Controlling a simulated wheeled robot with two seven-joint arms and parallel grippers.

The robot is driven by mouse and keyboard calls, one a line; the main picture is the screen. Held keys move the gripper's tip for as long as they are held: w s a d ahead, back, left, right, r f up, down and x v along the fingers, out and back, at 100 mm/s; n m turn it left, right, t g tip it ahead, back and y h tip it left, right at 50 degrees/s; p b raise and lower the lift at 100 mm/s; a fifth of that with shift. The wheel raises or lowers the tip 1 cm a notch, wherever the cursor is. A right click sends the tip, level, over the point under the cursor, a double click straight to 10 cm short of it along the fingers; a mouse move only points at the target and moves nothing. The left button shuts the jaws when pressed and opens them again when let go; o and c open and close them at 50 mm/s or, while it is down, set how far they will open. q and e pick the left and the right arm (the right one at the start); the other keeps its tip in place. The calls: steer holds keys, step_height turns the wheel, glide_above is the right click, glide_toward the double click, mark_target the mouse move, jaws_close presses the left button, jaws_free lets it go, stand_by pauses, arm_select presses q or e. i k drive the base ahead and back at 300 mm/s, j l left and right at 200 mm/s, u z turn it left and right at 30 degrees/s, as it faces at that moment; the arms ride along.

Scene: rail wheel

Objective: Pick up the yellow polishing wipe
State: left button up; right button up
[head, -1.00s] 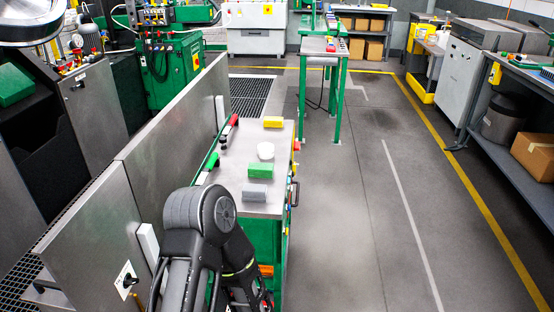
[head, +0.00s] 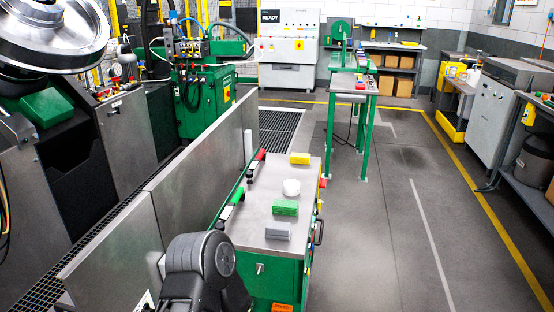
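A yellow block-shaped wipe (head: 300,158) lies at the far end of the steel top of a green cart (head: 254,228). Nearer on the same top are a white round item (head: 291,187), a green block (head: 285,208) and a grey block (head: 278,231). A dark arm link of mine shows at the bottom, in front of the cart's near end. Neither gripper shows in the head view.
Steel panels (head: 195,175) stand along the cart's left side. Red- and green-marked handled tools lie along the top's left edge. A green-legged stand (head: 366,130) is beyond the cart. The grey floor (head: 375,240) on the right is clear.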

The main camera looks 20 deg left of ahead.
mark_target(295, 158)
steer(key=i+l+u, duration=0.2)
steer(key=i+u, duration=0.2)
steer(key=i+l+u, duration=0.35)
steer(key=i, duration=0.15)
steer(key=i+l, duration=0.6)
steer(key=i+l+u, duration=0.15)
steer(key=i+l, duration=1.05)
steer(key=l, duration=0.2)
steer(key=j+u, duration=0.05)
